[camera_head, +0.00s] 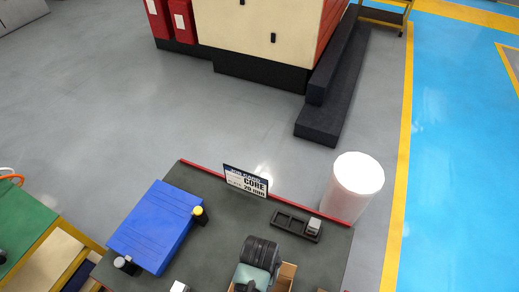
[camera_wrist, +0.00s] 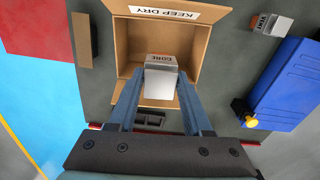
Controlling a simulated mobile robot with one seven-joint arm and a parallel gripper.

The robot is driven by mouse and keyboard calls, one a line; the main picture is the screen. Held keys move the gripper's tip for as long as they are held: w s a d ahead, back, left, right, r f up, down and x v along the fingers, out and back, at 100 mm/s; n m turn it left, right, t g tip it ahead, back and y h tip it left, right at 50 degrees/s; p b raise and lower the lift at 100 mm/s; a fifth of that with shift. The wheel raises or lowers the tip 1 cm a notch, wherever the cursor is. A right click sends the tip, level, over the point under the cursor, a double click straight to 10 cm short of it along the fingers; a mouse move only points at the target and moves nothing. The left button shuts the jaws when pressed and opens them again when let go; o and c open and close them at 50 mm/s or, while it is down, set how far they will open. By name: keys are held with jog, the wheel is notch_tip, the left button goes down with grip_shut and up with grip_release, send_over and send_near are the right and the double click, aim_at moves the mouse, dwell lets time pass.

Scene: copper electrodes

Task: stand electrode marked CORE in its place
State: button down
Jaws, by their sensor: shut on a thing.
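My gripper (camera_wrist: 160,92) is shut on the electrode marked CORE (camera_wrist: 161,78), a grey block with a dark lettered label on its end. In the wrist view the electrode is between the blue fingers, over the open cardboard box (camera_wrist: 189,52); its height above the box floor is hard to tell. In the head view my gripper (camera_head: 257,270) is above the box (camera_head: 288,274), hiding the electrode. A dark slotted rack (camera_head: 289,223) lies on the table, with a grey block (camera_head: 314,226) at its right end. The rack partly shows in the wrist view (camera_wrist: 150,118). A sign (camera_head: 246,181) reads CORE.
A blue case (camera_head: 157,227) lies at the table's left, with a yellow-topped item (camera_head: 199,214) beside it. A white cylinder (camera_head: 352,187) stands at the right. Bare tabletop (camera_head: 222,224) lies between case and rack.

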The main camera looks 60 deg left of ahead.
jog(key=shift+f, duration=0.35)
notch_tip(320, 180, down, 11)
jog(key=b, duration=0.8)
jog(key=shift+f, duration=0.2)
jog(key=shift+f+b, duration=0.45)
dwell(0.7)
jog(key=shift+c, duration=1.2)
grip_release()
jog(key=shift+s+d+f, duration=0.1)
